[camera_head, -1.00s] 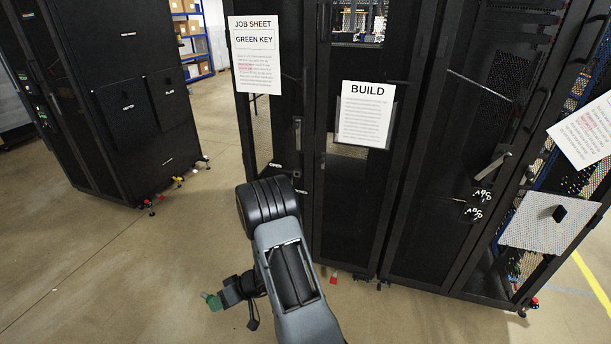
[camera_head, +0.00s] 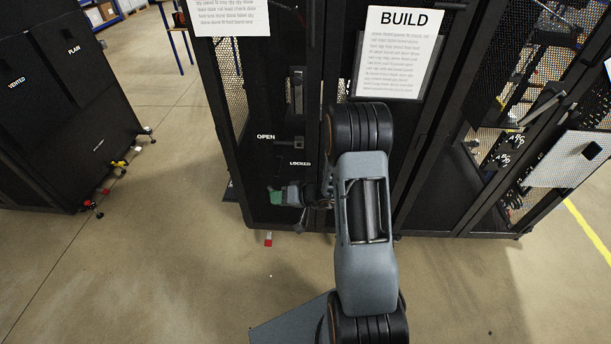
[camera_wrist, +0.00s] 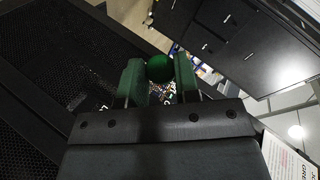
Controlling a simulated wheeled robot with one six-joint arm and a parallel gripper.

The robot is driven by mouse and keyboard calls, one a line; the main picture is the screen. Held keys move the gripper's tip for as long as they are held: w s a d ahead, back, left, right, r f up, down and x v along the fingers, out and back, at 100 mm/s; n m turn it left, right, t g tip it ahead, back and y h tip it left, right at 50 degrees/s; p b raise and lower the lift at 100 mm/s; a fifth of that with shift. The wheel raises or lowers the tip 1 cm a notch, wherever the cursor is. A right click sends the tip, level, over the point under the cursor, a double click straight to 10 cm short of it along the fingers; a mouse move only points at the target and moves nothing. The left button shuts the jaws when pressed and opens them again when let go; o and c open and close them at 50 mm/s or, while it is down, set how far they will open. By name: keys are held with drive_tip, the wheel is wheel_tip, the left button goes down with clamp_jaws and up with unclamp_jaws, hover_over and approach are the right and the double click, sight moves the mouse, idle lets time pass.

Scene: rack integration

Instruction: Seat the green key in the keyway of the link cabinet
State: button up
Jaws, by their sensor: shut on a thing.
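My gripper (camera_head: 284,195) is shut on the green key (camera_head: 276,197), in front of the lower part of a black cabinet (camera_head: 262,185). In the wrist view the key's round green head (camera_wrist: 160,68) sits between the two fingers of my gripper (camera_wrist: 159,78). The rest of the key is hidden. A small dark fitting (camera_head: 291,143) on the cabinet lies between the white words OPEN and LOCKED, above my gripper in the head view. Its slot is too small to make out. I cannot tell whether the key touches the cabinet.
A BUILD sheet (camera_head: 398,52) hangs on the cabinet front above my arm. A long handle (camera_head: 297,91) stands above the fitting. Another dark cabinet (camera_head: 58,110) stands at the left, with open floor (camera_head: 160,230) between. A pale panel (camera_head: 570,165) shows at the right.

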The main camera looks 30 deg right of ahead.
drive_tip(key=w+d+r+m+t+b, duration=0.2)
drive_tip(key=d+m+t+b, duration=0.2)
drive_tip(key=b, duration=0.6)
drive_tip(key=w+d+r+m+t+h+b, duration=0.1)
drive_tip(key=w+d+r+m+t+b, duration=0.1)
drive_tip(key=d+m+t+b, duration=0.3)
drive_tip(key=shift+w+m+t+h+b, duration=0.35)
drive_tip(key=shift+m+b, duration=1.35)
drive_tip(key=shift+b, duration=1.6)
drive_tip(key=shift+s+a+f+b, duration=0.1)
drive_tip(key=shift+f+b, duration=0.05)
drive_tip(key=shift+b, duration=0.5)
drive_tip(key=shift+w+d+b, duration=0.1)
drive_tip(key=shift+w+d, duration=0.35)
drive_tip(key=shift+w, duration=0.4)
drive_tip(key=shift+w+d+b, duration=0.15)
drive_tip(key=shift+w+d, duration=0.35)
drive_tip(key=shift+w, duration=0.35)
drive_tip(key=shift+w+d+b, duration=0.1)
drive_tip(key=shift+w+d, duration=0.35)
drive_tip(key=shift+w, duration=0.4)
drive_tip(key=shift+r, duration=0.2)
drive_tip(key=shift+b, duration=1.45)
drive_tip(key=shift+w+d, duration=0.45)
drive_tip(key=shift+w, duration=0.35)
drive_tip(key=shift+w+d, duration=0.45)
drive_tip(key=shift+w, duration=0.35)
